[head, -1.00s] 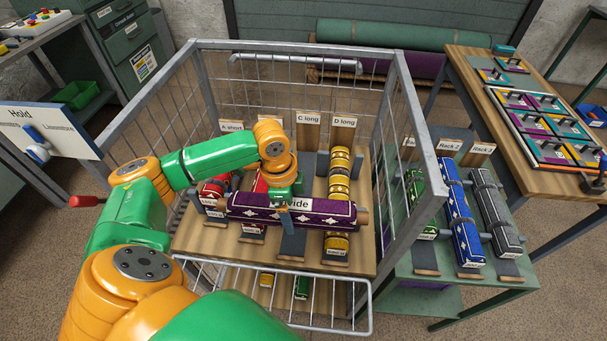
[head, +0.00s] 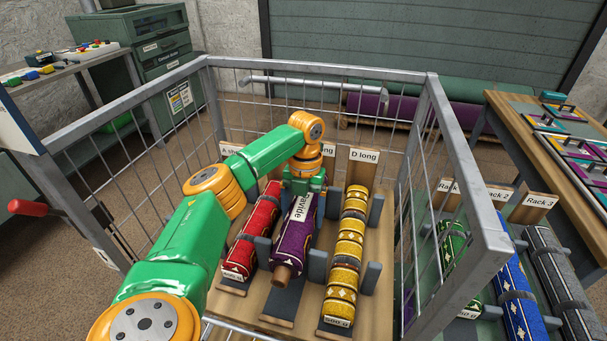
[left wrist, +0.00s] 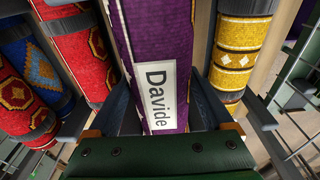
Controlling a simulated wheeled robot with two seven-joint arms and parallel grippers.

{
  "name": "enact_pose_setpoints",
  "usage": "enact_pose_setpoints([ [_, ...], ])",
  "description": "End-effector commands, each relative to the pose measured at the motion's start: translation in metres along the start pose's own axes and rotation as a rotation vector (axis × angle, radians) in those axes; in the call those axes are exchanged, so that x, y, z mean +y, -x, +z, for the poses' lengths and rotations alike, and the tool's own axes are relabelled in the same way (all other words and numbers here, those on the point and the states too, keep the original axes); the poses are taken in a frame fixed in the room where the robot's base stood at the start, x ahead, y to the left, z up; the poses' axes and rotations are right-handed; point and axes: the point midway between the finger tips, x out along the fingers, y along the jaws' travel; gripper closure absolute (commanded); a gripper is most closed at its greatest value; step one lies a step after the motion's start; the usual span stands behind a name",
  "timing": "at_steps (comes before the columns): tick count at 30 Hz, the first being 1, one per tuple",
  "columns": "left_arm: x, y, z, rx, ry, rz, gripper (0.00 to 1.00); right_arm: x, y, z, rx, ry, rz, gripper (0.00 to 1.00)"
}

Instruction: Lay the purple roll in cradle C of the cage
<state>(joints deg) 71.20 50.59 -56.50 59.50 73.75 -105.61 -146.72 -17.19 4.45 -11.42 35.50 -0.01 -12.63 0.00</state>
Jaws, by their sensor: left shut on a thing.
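The purple roll (head: 291,240) has a white "Davide" label and a brown core end. It lies lengthwise along cradle C (head: 318,265), between the red roll (head: 254,232) and the yellow roll (head: 347,252). My left gripper (head: 303,188) is shut on it from above, near its far half. In the left wrist view the purple roll (left wrist: 158,45) runs between the fingers of the left gripper (left wrist: 165,115). I cannot tell whether the roll touches the cradle floor. The "C long" sign is partly hidden by my arm. My right gripper is not in view.
The cage's metal rim (head: 320,71) and mesh walls surround the cradles. Outside, right, a rack holds green, blue (head: 525,300) and grey rolls. A wooden table (head: 520,140) stands behind it.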

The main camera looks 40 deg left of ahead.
Motion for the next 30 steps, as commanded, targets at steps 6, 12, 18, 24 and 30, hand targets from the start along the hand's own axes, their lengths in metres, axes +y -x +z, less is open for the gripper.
enact_pose_setpoints([
  [6,0.000,-0.035,0.004,0.002,0.001,0.000,1.00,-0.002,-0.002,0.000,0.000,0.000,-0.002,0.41],
  [12,-0.001,-0.061,0.007,-0.002,0.000,-0.002,1.00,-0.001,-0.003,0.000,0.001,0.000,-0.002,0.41],
  [18,-0.001,-0.061,0.007,-0.002,0.000,-0.001,0.04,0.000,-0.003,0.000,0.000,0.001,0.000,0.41],
  [24,-0.001,-0.061,0.007,-0.002,0.000,-0.001,0.00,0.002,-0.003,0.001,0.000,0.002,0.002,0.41],
  [30,-0.001,-0.036,0.008,-0.006,0.000,-0.004,0.00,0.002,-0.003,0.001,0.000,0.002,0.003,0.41],
])
